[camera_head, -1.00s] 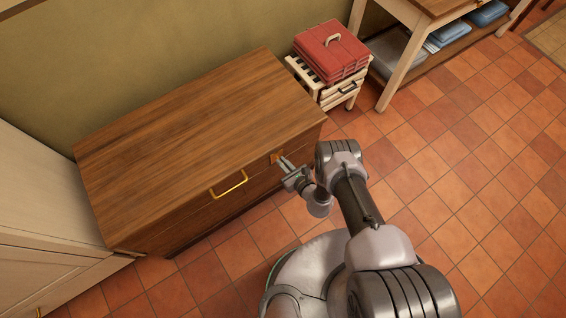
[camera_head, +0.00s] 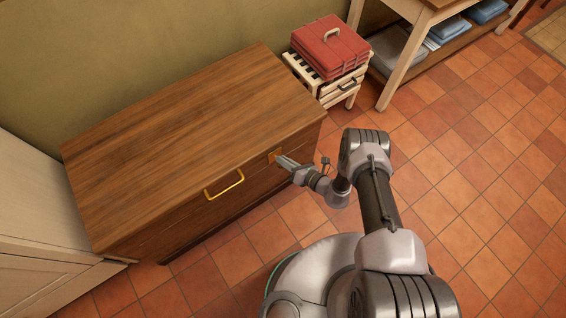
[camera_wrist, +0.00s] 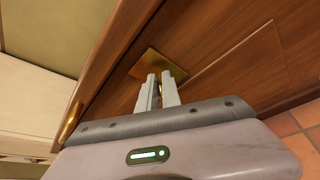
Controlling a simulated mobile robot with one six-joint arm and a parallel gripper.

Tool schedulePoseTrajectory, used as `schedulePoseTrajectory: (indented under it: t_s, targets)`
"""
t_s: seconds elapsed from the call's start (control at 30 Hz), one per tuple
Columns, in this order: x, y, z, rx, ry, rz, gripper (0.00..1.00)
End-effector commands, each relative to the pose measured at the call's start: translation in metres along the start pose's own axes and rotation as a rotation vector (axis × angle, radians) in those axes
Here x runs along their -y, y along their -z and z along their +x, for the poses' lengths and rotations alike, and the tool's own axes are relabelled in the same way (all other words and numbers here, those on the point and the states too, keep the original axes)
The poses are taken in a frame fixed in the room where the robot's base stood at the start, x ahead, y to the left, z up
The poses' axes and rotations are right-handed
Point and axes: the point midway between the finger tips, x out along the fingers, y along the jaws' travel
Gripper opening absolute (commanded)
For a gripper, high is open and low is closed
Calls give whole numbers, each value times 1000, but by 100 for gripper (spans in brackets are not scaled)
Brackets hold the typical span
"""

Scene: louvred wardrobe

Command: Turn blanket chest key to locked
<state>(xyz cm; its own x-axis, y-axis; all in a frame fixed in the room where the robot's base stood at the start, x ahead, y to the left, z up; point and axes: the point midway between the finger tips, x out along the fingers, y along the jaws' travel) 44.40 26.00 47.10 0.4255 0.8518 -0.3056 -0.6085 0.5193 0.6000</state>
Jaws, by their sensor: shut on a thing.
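The blanket chest (camera_head: 190,130) is a brown wooden chest with its lid down and a brass bar handle (camera_head: 225,186) on the front. A square brass lock plate (camera_head: 273,155) sits on its front near the right end. It also shows in the wrist view (camera_wrist: 157,64), turned at a slant. My gripper (camera_head: 280,160) is at the plate. In the wrist view its fingers (camera_wrist: 161,80) are shut on the key in front of the plate. The key is mostly hidden between the fingers, so I cannot tell its angle.
A red case (camera_head: 330,47) rests on a small cream slatted stand (camera_head: 341,88) behind the chest's right end. A wooden table with a lower shelf (camera_head: 420,65) stands at the upper right. A cream wardrobe (camera_head: 40,215) is close on the left. Tiled floor (camera_head: 480,190) is free at the right.

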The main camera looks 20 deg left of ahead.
Motion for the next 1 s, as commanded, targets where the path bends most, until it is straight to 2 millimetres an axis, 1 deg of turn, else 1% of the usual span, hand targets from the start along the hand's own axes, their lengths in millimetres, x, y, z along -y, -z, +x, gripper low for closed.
schedulePoseTrajectory:
  t_s: [0.3,0.5,0.73,1.0]
  targets:
    - [6,2,0,-1,-103,251,0]
    - [8,4,0,-3,-154,374,0]
    - [9,3,0,-3,-188,463,0]
    - [8,2,0,-3,-205,504,0]
